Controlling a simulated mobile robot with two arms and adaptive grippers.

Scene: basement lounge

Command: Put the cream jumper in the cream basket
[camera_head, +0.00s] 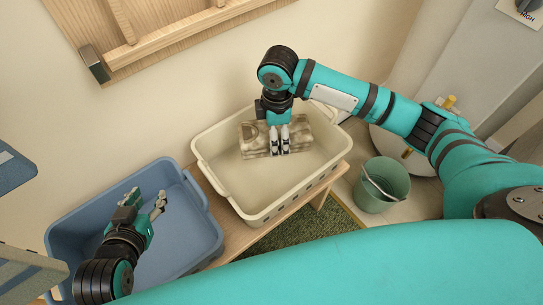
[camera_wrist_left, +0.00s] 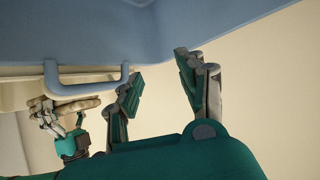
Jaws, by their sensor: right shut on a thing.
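The cream jumper (camera_head: 251,142), a folded block with a mottled brown and cream surface, is within the cream basket (camera_head: 267,213) outline in the head view. I cannot tell whether it touches the basket floor. My right gripper (camera_head: 279,148) points down and is shut on the jumper, its fingers covering its middle. Part of the jumper also shows in the left wrist view (camera_wrist_left: 82,104), beside the right gripper (camera_wrist_left: 47,117). My left gripper (camera_head: 148,202) is empty with its fingers apart, over the blue basket (camera_head: 182,262); its fingers also show apart in the left wrist view (camera_wrist_left: 160,80).
The baskets stand side by side on a wooden bench (camera_head: 232,228). A green bucket (camera_head: 382,187) with a utensil in it stands right of the bench. A green rug (camera_head: 300,240) lies below. A wooden wall rack (camera_head: 165,35) hangs behind.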

